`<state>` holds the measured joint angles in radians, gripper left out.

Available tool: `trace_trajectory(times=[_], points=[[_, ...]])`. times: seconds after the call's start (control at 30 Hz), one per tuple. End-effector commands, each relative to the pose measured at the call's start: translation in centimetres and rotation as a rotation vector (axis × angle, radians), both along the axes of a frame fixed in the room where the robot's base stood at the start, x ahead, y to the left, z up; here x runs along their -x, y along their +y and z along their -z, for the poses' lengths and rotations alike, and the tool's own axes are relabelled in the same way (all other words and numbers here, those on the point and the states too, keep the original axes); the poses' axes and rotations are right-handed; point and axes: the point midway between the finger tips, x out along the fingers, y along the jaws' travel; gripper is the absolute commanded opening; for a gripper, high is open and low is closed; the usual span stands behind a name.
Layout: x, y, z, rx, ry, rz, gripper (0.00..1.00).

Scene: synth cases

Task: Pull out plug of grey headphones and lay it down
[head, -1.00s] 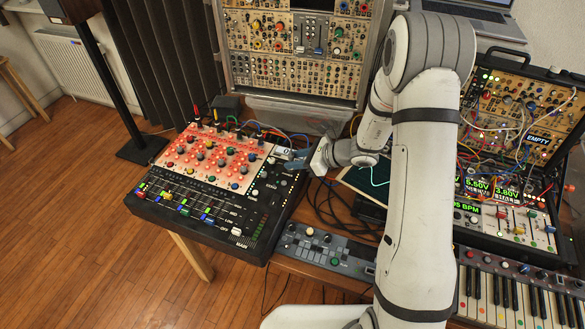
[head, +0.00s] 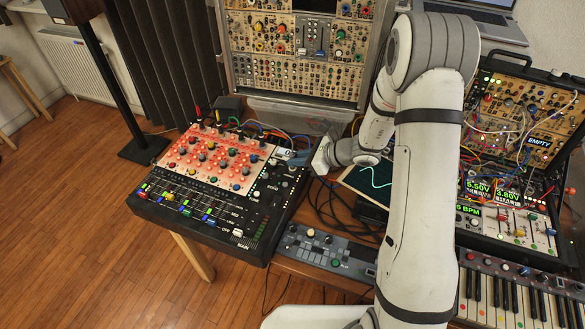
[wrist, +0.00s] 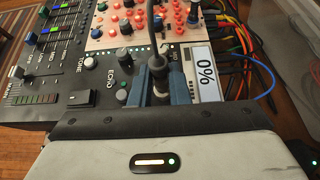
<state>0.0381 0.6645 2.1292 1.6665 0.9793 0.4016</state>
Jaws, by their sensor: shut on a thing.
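My gripper (head: 300,158) is at the right end of the black mixer (head: 262,222), above its top panel. In the wrist view its two blue fingers (wrist: 158,86) are shut on a dark plug (wrist: 157,68), one finger on each side. A dark grey cable leads from the plug up over the mixer panel. The plug's tip is hidden, so I cannot tell whether it is still in its socket. The grey headphones themselves cannot be made out in either view.
Coloured patch cables (wrist: 235,60) run along the mixer's right edge. A grey controller (head: 325,250), a keyboard (head: 520,300) and a modular case (head: 510,200) stand nearby.

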Motion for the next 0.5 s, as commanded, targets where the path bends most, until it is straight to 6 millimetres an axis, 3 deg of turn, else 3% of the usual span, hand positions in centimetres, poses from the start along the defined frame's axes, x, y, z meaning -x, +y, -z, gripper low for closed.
trace_trajectory(times=[0.5], points=[[0.0,-0.1,-1.7,0.000,-0.001,0.002,0.00]])
